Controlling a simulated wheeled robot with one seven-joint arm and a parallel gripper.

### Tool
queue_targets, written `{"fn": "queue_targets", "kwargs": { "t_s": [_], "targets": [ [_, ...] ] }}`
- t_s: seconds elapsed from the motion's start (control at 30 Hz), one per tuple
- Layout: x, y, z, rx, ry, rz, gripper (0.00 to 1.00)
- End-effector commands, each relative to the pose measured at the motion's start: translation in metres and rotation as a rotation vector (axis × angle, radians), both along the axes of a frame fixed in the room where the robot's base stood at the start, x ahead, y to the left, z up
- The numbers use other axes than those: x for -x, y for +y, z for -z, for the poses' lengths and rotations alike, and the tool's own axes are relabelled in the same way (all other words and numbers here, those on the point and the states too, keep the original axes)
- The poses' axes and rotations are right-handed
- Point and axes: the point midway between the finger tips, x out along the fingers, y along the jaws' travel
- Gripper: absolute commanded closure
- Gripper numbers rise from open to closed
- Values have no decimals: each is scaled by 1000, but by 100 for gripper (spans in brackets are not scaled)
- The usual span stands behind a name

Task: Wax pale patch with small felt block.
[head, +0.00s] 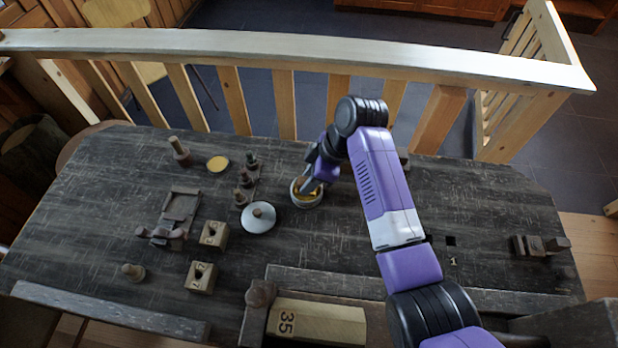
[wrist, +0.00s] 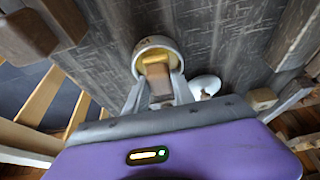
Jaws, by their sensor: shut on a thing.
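My gripper (wrist: 159,88) is shut on a small block (wrist: 160,80), brownish with a yellow end, which I take to be the felt block. In the wrist view the block is at the mouth of a round pale tin (wrist: 139,62) with yellow inside; I cannot tell whether it touches the contents. In the head view the tin (head: 307,204) stands on the dark table, and the arm hides most of the block. A pale wooden piece marked 35 (head: 335,320) lies at the near edge. I cannot make out a distinct pale patch on it.
A round grey-white lid (head: 258,224) with a knob lies left of the tin. Small dark spools (head: 245,179) stand close behind the lid. A pale railing (head: 300,64) runs behind the table.

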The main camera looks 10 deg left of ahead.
Motion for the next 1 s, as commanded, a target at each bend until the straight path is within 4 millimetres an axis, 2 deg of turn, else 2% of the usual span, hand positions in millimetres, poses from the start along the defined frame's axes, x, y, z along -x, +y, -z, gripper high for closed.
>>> {"fn": "queue_targets", "kwargs": {
  "t_s": [0.1,0.7,1.0],
  "targets": [
    [-1,0,-14,-1,-1,-1,100],
    [-1,0,-58,-1,-3,-1,100],
    [-1,0,-63,-1,-2,0,100]
  ]
}}
